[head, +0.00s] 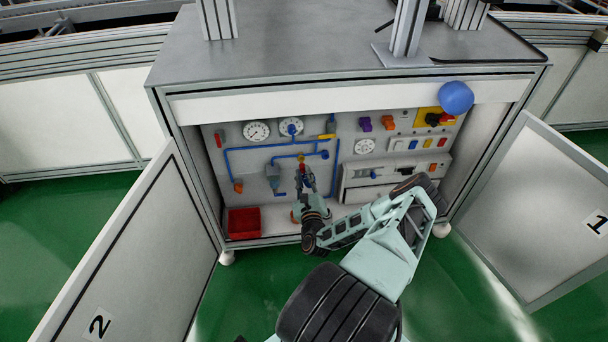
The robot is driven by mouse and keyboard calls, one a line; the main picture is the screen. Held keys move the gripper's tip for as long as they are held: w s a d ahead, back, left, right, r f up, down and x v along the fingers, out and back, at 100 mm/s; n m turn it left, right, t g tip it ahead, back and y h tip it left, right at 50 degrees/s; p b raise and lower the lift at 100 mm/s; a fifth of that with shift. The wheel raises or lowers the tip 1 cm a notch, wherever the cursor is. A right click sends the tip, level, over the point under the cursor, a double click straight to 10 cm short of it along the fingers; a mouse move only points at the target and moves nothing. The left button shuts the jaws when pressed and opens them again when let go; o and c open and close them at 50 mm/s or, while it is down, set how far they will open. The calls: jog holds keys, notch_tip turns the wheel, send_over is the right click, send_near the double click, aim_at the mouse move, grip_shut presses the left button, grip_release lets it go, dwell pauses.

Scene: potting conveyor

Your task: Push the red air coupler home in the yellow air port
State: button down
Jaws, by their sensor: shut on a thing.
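The yellow air port (301,157) shows as a small yellow spot on the panel inside the open cabinet, under the blue pipes. The red air coupler (303,168) shows as a small red patch just below it. My gripper (305,178) is shut on the red coupler, its fingers pointing up and into the panel. The coupler is at or very near the port. At this size I cannot tell whether they touch or how deep the coupler sits. My gripper and wrist hide the panel below.
Blue pipes (262,147), pressure gauges (256,131) and a yellow handle (327,136) surround the spot. A red bin (243,223) stands on the cabinet floor at left. Open doors (130,255) (545,215) flank the cabinet. A blue ball (456,97) is at upper right.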

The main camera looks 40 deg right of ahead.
aim_at(303, 169)
jog(key=shift+x, duration=1.45)
jog(key=c, duration=1.7)
grip_release()
jog(key=shift+c, duration=0.2)
notch_tip(303, 169, up, 10)
